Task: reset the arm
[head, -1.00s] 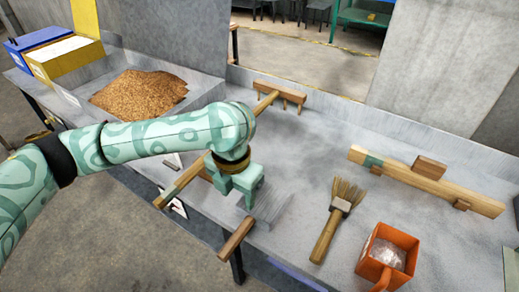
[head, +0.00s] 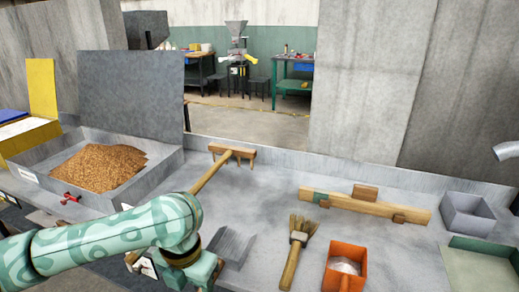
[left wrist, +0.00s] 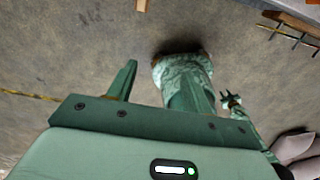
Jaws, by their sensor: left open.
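My left arm comes in from the lower left of the head view. Its gripper (head: 192,274) is low in the picture, in front of the grey worktop, partly cut off by the bottom edge. It holds nothing that I can see. In the left wrist view the gripper (left wrist: 160,85) is open and empty, with bare floor beyond it and a patterned part of my body behind. A small green pronged shape (left wrist: 231,100) at the right there may be my right gripper; its jaws are too small to read. No right arm shows in the head view.
A grain tray (head: 165,178) stands at the left. A wooden rake (head: 212,172), a brush (head: 299,232), an orange scoop (head: 361,257), a wooden beam (head: 340,203) and a grey box (head: 468,214) are on the worktop (head: 270,190). Clear worktop lies between the rake and beam.

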